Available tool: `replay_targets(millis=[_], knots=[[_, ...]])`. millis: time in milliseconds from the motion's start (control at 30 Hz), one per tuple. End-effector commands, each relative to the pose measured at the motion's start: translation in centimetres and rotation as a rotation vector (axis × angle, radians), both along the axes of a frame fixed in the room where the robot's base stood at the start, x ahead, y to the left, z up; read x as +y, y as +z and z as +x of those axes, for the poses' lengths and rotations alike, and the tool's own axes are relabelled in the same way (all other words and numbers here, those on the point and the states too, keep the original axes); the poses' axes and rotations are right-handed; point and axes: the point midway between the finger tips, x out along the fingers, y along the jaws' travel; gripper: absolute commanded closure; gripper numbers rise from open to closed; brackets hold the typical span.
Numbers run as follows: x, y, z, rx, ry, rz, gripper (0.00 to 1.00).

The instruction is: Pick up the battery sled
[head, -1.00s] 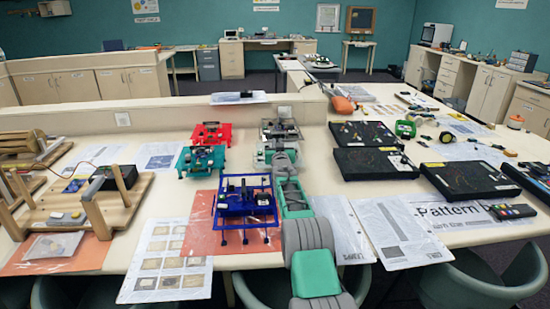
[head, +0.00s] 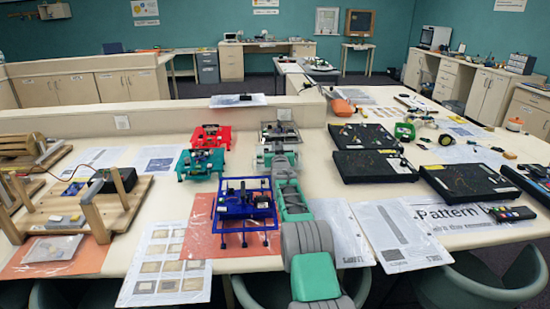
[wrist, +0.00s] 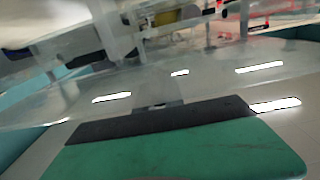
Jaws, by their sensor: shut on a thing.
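A clear-grey sled (head: 281,131) with dark parts on it is at the far end of my arm in the head view, right of the red sled. My gripper (head: 277,148) is shut on the near side of this clear-grey sled. In the wrist view, a clear plate (wrist: 150,88) crosses in front of the green-and-black gripper part, with blurred parts beyond it. The fingertips are largely hidden. I cannot tell whether the sled touches the table.
A red sled (head: 211,136), a teal sled (head: 201,163) and a blue sled (head: 245,208) stand left of my arm. Black boards (head: 373,166) lie to the right. A low partition (head: 180,119) runs behind. Wooden frames (head: 75,208) stand at far left.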

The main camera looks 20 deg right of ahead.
Motion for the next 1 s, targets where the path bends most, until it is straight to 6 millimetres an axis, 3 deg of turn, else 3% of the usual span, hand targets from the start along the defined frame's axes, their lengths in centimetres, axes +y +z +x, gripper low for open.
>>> replay_targets(millis=[233,367,567,800,900,1000], knots=[[0.0,1.3,0.0,-0.006,0.000,-0.002,1.00],[0.0,3.4,0.0,-0.009,0.000,-0.003,1.00],[0.0,8.3,0.0,-0.012,0.000,-0.003,1.00],[0.0,15.6,0.0,-0.008,0.000,-0.003,1.00],[0.0,17.6,0.0,-0.006,0.000,-0.002,1.00],[0.0,18.3,0.0,-0.004,0.000,-0.001,1.00]])
